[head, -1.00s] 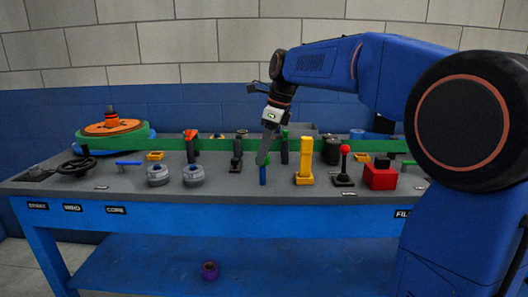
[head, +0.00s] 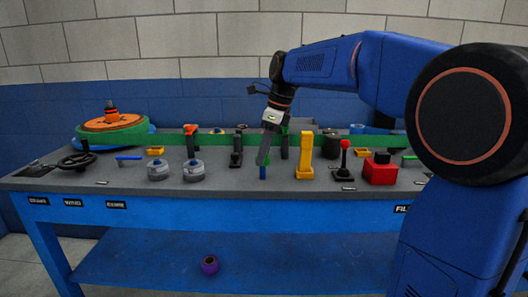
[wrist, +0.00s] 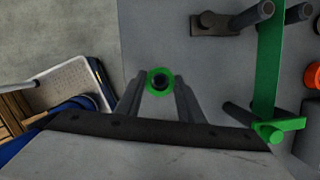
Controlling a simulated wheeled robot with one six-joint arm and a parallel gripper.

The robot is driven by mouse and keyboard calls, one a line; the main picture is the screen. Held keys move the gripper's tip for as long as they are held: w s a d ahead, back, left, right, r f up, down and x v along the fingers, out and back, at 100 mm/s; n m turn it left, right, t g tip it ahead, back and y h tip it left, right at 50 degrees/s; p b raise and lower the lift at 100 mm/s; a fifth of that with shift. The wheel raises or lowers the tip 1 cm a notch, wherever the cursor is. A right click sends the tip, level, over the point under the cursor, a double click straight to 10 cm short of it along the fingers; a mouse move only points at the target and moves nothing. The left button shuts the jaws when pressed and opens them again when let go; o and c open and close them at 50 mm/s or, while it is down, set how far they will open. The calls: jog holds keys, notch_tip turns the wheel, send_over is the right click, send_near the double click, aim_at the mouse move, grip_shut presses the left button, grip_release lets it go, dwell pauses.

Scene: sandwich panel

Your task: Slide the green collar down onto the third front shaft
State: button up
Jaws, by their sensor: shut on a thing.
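The green collar (wrist: 151,84) is a small ring between the two fingers of my gripper in the wrist view. My gripper (wrist: 160,88) is shut on it, one finger on each side. A dark round shape fills the collar's middle; I cannot tell how far a shaft reaches into it. In the head view my gripper (head: 263,160) points down at the front of the bench, directly above a short upright blue shaft (head: 263,173). The fingers mostly hide the collar there, with only a little green at the tips.
A yellow post (head: 304,157), a red-knobbed lever (head: 344,160) and a red block (head: 381,170) stand to the right. Grey round fittings (head: 194,170) stand to the left. A green belt (head: 226,141) runs behind. A purple ring (head: 209,265) lies on the lower shelf.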

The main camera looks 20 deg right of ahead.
jog(key=shift+f, duration=0.1)
jog(key=shift+f, duration=2.4)
jog(key=o, duration=1.1)
jog(key=shift+o, duration=0.2)
jog(key=shift+r, duration=0.1)
jog(key=shift+r, duration=5.15)
